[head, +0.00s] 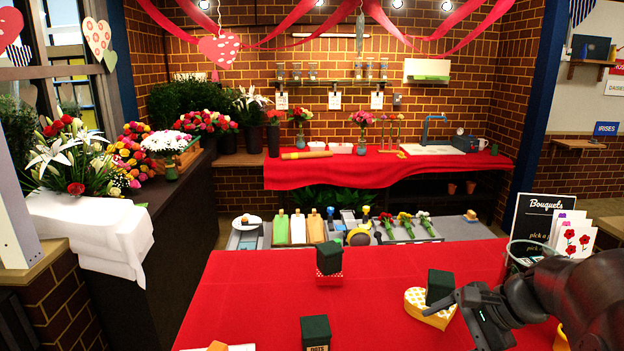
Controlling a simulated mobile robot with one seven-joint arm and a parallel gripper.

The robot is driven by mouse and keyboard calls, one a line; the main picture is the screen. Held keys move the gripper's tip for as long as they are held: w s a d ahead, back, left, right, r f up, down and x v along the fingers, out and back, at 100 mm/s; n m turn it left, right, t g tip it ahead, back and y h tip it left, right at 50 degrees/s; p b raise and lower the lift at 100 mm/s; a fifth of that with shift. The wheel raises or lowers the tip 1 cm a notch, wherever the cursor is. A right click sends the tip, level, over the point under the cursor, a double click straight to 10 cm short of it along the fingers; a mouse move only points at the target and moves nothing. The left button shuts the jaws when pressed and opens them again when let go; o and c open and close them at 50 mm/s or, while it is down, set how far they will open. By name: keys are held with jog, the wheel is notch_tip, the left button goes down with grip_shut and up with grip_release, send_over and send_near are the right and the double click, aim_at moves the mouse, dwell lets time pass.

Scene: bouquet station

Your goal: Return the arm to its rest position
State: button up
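My arm comes in from the right edge, bent low over the red-covered table (250,300). My gripper (455,326) is at the right of the table, its two dark fingers spread apart with nothing seen between them. One finger reaches left in front of a yellow heart-shaped box (416,303). Whether the finger touches either box is hard to tell.
A second dark green box (329,257) stands on a red dotted box. A third green box (315,331) is at the front edge. A glass vessel (522,254) and a Bouquets sign (540,215) are behind my arm.

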jog(key=s+a+r+n+t+h, duration=0.1)
jog(key=s+a+r+n+h, duration=0.1)
jog(key=s+a+n+h, duration=0.4)
jog(key=s+a+n, duration=0.4)
jog(key=a+n, duration=0.2)
jog(key=n, duration=0.2)
jog(key=shift+s+r+h, duration=0.2)
jog(key=shift+s+h, duration=0.05)
jog(key=shift+h, duration=0.15)
